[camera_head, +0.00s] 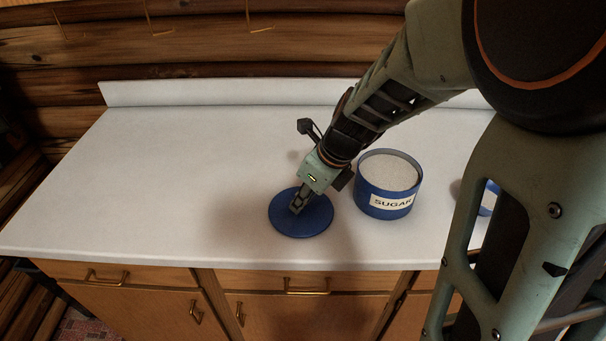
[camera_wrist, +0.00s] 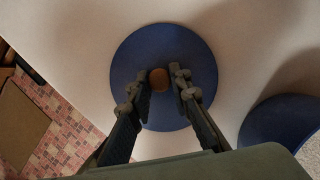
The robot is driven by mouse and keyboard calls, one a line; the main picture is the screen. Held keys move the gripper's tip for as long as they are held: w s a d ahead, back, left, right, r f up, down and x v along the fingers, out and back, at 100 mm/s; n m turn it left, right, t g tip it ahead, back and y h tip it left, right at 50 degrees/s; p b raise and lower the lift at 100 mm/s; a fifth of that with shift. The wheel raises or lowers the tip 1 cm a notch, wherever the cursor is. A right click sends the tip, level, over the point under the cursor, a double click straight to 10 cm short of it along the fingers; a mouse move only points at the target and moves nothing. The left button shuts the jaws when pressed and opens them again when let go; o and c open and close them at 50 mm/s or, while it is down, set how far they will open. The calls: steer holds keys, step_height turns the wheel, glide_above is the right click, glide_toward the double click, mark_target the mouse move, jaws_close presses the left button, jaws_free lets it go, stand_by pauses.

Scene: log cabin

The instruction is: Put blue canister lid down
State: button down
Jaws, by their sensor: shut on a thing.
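The blue canister lid (camera_head: 284,224) is a round flat disc at the front middle of the white counter. It looks level and on or very close to the counter top. My gripper (camera_head: 298,208) is over its middle, pointing down, shut on its small brown knob. In the wrist view the lid (camera_wrist: 128,65) shows with the knob (camera_wrist: 159,79) between the two fingertips (camera_wrist: 164,82). The blue canister labelled SUGAR (camera_head: 375,204) stands open just right of the lid, filled with white grains. Its blue side also shows in the wrist view (camera_wrist: 268,122).
The white counter (camera_head: 170,170) is bare to the left. Its front edge runs close before the lid, above wooden drawers (camera_head: 255,280). Another blue item (camera_head: 490,198) is partly hidden behind my arm at right. Log walls stand behind the backsplash.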

steer(key=shift+f, duration=0.2)
steer(key=c, duration=1.8)
jaws_free()
steer(key=shift+o, duration=0.2)
steer(key=shift+r, duration=0.1)
steer(key=shift+d+r+p, duration=0.2)
steer(key=shift+r+p, duration=0.4)
steer(key=shift+r, duration=0.1)
steer(key=p+v, duration=0.9)
steer(key=v, duration=0.1)
steer(key=shift+s+r+p, duration=0.2)
steer(key=shift+r+p, duration=0.15)
steer(key=shift+f, duration=0.1)
